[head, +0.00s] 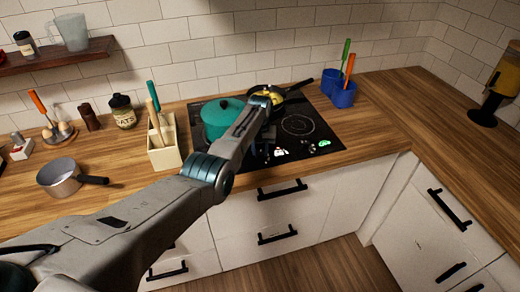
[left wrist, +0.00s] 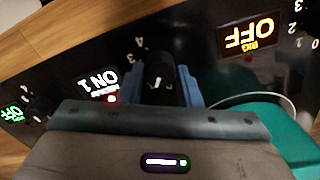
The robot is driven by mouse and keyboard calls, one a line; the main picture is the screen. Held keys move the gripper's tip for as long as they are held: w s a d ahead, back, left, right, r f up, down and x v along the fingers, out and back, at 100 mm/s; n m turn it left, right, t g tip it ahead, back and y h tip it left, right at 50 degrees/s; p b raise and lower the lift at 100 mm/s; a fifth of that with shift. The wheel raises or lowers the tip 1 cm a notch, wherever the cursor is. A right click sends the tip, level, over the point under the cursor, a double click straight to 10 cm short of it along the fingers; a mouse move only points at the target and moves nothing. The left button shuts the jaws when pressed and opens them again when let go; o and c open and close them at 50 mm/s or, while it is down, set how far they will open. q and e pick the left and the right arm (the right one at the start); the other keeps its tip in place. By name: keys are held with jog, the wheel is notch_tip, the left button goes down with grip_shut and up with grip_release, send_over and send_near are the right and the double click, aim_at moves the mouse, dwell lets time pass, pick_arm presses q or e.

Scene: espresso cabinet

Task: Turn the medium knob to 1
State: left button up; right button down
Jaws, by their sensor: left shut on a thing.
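In the left wrist view the medium knob (left wrist: 159,70) is a dark knob on the black cooktop's control strip. The blue fingers of my left gripper (left wrist: 164,86) stand on either side of it and are shut on it. My right gripper is not in view.
Another display (left wrist: 251,34) reads BIG OFF, and a green one (left wrist: 12,113) reads OFF. A teal pot (head: 221,117) stands close to my left arm. A frying pan (head: 293,90) sits behind it. A utensil box (head: 164,156) is left of the cooktop and a blue holder (head: 343,97) right.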

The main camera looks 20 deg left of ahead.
aim_at(260, 153)
pick_arm(q)
jog(key=shift+m, duration=0.4)
jog(key=o, duration=1)
notch_tip(260, 153, up, 11)
jog(key=shift+f+b, duration=0.1)
jog(key=shift+b, duration=1.1)
